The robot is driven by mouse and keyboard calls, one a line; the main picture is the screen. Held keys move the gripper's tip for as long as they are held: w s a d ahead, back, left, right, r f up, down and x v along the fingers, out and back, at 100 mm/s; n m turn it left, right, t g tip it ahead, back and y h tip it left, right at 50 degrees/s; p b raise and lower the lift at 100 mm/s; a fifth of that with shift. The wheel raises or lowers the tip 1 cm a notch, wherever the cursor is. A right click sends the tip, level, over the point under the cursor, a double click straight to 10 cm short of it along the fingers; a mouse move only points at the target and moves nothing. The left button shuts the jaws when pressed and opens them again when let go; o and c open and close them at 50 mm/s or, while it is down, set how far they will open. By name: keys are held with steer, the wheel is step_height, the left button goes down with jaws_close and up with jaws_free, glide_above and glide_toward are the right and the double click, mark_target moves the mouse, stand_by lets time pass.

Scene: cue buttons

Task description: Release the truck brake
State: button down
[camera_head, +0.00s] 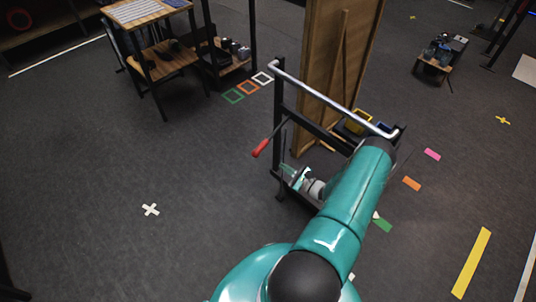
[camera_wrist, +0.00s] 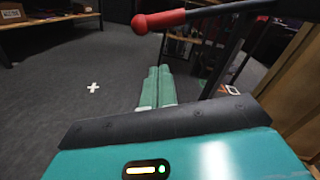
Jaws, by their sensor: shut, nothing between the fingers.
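The truck is a black-framed cart (camera_head: 279,105) with a silver push bar (camera_head: 322,96) along its top. Its brake lever has a red grip (camera_head: 261,148) that sticks out at the left side of the frame. In the wrist view the red grip (camera_wrist: 160,20) crosses the top of the picture, with a rounded end towards the left. My gripper (camera_wrist: 159,72) is shut and empty, with its fingertips below the red grip in that picture and apart from it. In the head view my arm covers part of the cart's right side and the gripper is only partly visible.
A wooden panel (camera_head: 327,50) stands upright behind the push bar. A wooden table (camera_head: 165,62) and shelves are at the upper left. Coloured floor marks lie around, with a white cross (camera_head: 150,209) on open floor at left. A small stand (camera_head: 435,62) is at the upper right.

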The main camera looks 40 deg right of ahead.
steer(key=shift+s+d+f+m+h, duration=0.15)
steer(key=shift+s+f+m+h, duration=0.2)
steer(key=shift+f, duration=0.2)
steer(key=shift+s+d+f+m+h, duration=0.15)
steer(key=shift+s+f+m+h, duration=0.15)
steer(key=shift+f+m, duration=0.2)
steer(key=w+a+r, duration=0.2)
steer(key=w+r, duration=0.2)
steer(key=w, duration=0.6)
steer(key=shift+w, duration=0.35)
steer(key=shift+r, duration=0.15)
